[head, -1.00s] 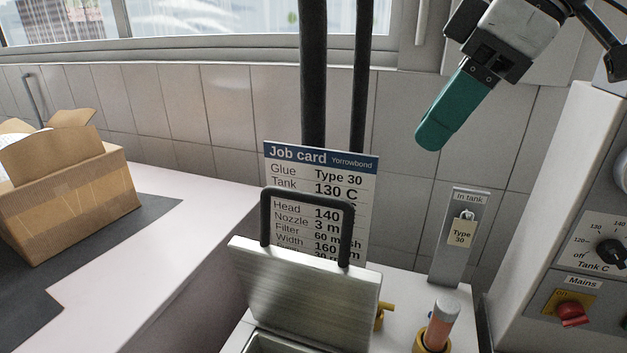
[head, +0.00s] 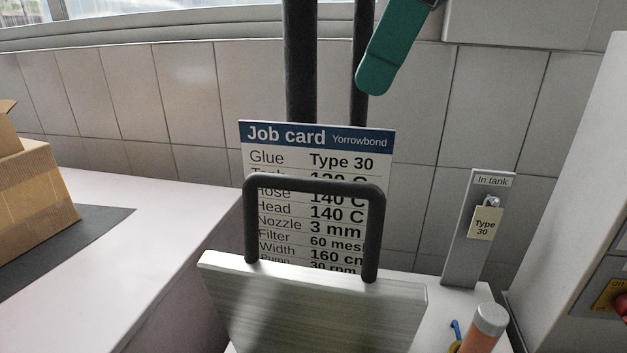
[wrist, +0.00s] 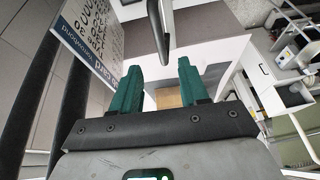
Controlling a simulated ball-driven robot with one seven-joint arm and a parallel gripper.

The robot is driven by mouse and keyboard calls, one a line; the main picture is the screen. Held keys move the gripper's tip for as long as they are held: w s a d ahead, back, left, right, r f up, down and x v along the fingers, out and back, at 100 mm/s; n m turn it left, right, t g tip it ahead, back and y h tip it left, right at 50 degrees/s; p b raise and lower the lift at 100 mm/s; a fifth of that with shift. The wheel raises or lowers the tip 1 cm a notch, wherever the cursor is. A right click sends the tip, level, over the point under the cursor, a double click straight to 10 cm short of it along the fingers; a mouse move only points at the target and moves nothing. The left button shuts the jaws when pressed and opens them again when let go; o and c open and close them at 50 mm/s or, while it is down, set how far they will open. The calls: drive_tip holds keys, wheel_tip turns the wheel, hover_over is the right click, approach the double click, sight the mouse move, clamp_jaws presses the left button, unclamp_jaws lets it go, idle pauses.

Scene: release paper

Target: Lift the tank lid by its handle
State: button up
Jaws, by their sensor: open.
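The tank lid (head: 312,310) is a brushed metal plate standing steeply raised in the head view; its lower edge is out of frame. Its black U-shaped handle (head: 315,186) rises from the top edge, in front of the job card. My gripper (head: 385,75) hangs above and to the right of the handle in the head view, apart from it; only the green finger side shows there. In the wrist view my gripper (wrist: 160,82) has its two green fingers apart with nothing between them. A dark bar, apparently the handle (wrist: 160,25), lies beyond the fingertips.
The job card (head: 317,137) stands behind the handle, with dark vertical pipes (head: 301,60) behind it. A tagged metal post (head: 476,240) and an orange grey-capped cylinder (head: 486,328) stand at right. A cardboard box (head: 35,190) sits on the left counter (head: 150,225).

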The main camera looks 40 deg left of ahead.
drive_tip(key=b+x, duration=0.1)
drive_tip(key=x, duration=1)
drive_tip(key=shift+a+f, duration=0.1)
drive_tip(key=shift+f, duration=0.05)
drive_tip(key=shift+c, duration=0.2)
clamp_jaws()
